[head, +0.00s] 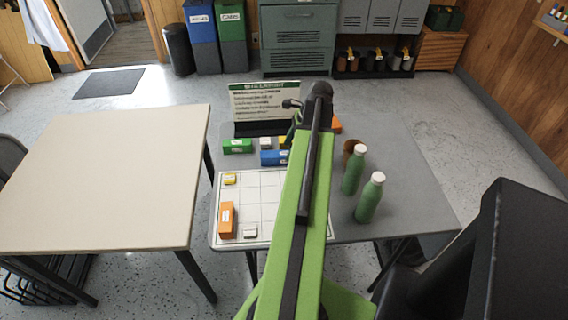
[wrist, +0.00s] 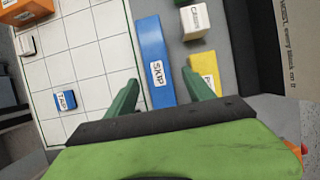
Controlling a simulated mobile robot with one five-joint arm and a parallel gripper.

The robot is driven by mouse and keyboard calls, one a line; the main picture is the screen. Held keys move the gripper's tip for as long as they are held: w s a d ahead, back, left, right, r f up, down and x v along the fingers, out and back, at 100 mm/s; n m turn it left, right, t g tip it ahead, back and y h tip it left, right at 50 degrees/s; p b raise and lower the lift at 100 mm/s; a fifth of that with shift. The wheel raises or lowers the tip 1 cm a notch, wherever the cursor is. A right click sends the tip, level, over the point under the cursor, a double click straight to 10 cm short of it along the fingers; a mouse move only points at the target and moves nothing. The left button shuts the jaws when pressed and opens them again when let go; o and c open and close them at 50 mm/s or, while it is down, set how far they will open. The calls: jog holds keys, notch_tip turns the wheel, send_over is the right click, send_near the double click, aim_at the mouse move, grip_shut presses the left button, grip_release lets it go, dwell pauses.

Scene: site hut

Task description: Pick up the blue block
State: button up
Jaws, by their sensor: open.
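A long blue block (wrist: 153,62) with a white label reading "SKIP" lies along the edge of the white gridded board (wrist: 88,62). In the head view the blue block (head: 270,158) shows at the board's far edge, its right end hidden by my arm. My gripper (wrist: 160,76) is open and empty, with one finger to each side of the long blue block in the wrist view. I cannot tell how high the fingertips are above it. A second, small blue block (wrist: 65,101) with a label sits on the board; my arm hides it in the head view.
Beside the long blue block are a yellow block (wrist: 203,70) and a white block (wrist: 194,20). A green block (head: 237,146) and sign (head: 265,102) stand near. An orange block (head: 226,220) is on the board. Two green bottles (head: 367,200) stand at the right.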

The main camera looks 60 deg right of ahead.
aim_at(286, 153)
jog(key=b+x, duration=0.2)
jog(key=x, duration=0.2)
jog(key=shift+a+b, duration=0.15)
jog(key=shift+b, duration=0.2)
jog(key=shift+r, duration=0.1)
grip_shut()
